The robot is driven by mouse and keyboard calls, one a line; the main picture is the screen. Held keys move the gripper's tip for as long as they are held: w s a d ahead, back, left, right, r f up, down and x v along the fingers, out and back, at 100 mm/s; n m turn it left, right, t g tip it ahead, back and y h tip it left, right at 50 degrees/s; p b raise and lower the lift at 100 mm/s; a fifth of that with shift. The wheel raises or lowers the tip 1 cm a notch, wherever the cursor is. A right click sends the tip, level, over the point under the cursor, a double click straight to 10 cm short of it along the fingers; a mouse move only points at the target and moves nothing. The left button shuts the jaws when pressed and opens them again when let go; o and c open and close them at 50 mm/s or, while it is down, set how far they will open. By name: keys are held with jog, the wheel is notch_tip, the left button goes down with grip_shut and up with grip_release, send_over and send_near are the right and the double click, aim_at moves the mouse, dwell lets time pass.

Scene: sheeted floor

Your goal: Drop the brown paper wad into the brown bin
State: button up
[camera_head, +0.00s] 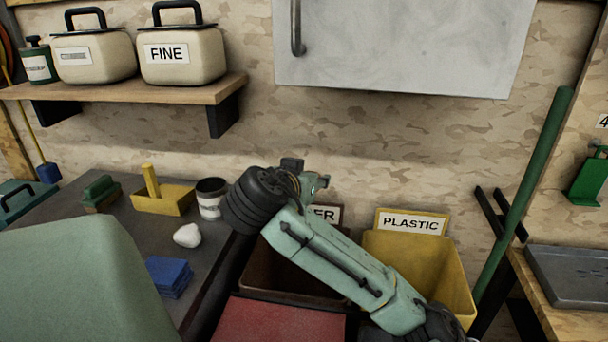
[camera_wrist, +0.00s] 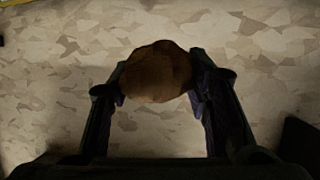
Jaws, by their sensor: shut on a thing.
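The brown paper wad (camera_wrist: 158,72) is held between the two fingers of my gripper (camera_wrist: 158,85) in the wrist view, with the patterned wall behind it. In the head view my arm hides the wad and the fingertips. The brown bin (camera_head: 272,272) stands below my arm in the head view, partly covered by it. Its label shows only the letters "ER" (camera_head: 326,214). My gripper end is above and to the back of this bin, near the wall; its exact height over the bin is hard to tell.
A yellow bin labelled PLASTIC (camera_head: 440,268) stands right of the brown one. A red surface (camera_head: 275,322) lies in front. The dark bench at left holds a white wad (camera_head: 187,236), blue cloths (camera_head: 168,276), a yellow tray (camera_head: 165,203) and a cup (camera_head: 210,198). A grey cabinet (camera_head: 405,45) hangs above.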

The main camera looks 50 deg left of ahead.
notch_tip(320, 180, down, 6)
jog(key=b, duration=0.5)
jog(key=shift+r, duration=0.2)
jog(key=o, duration=1.2)
jog(key=shift+o, duration=0.2)
jog(key=shift+s, duration=0.1)
jog(key=s+d+r, duration=0.1)
jog(key=s+d, duration=0.6)
jog(key=s, duration=0.5)
jog(key=shift+s+d, duration=0.25)
jog(key=shift+s, duration=0.1)
